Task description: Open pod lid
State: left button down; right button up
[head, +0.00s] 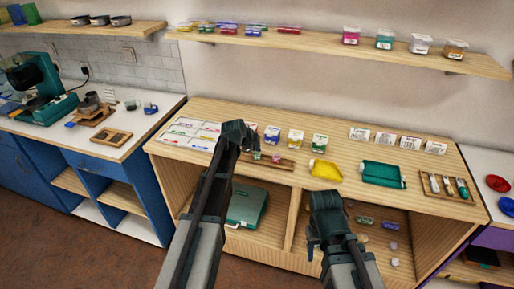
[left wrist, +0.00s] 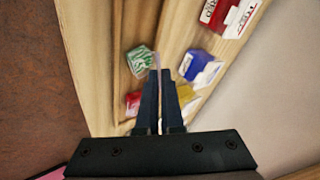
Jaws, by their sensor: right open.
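A small green pod (head: 256,155) and a small red-pink pod (head: 277,157) sit on a wooden tray (head: 287,166) on the long table. In the left wrist view the green pod (left wrist: 139,60) is left of my fingertips and the red pod (left wrist: 132,103) is lower. My left gripper (head: 236,128) hangs above the tray's left end. In the wrist view its fingers (left wrist: 160,80) are close together, with a pale thin strip between and past the tips; I cannot tell whether it is a held lid. My right gripper (head: 323,196) is open and empty before the table's front edge.
A sorting board (head: 190,131) lies left.

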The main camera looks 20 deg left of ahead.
aim_at(256, 153)
dwell(0.4)
pick_arm(q)
jog(key=shift+w+a+r+g+p, duration=0.15)
jog(key=shift+w+r+g+p, duration=0.2)
jog(key=shift+g+p, duration=0.4)
jog(key=shift+w+a+n+g+h+p, duration=0.15)
jog(key=shift+w+n+g+h+p, duration=0.25)
jog(key=shift+g+p, duration=0.55)
jog(key=shift+w+a+g+h+p, duration=0.15)
jog(key=shift+w+g+h+p, duration=0.25)
jog(key=shift+g, duration=0.6)
jog(key=shift+w+f+n+g+h, duration=0.15)
jog(key=shift+w+n+g+h, duration=0.15)
jog(key=shift+g, duration=0.5)
jog(key=shift+a+g+b, duration=0.1)
jog(key=shift+g+b, duration=0.25)
jog(key=shift+g, duration=0.05)
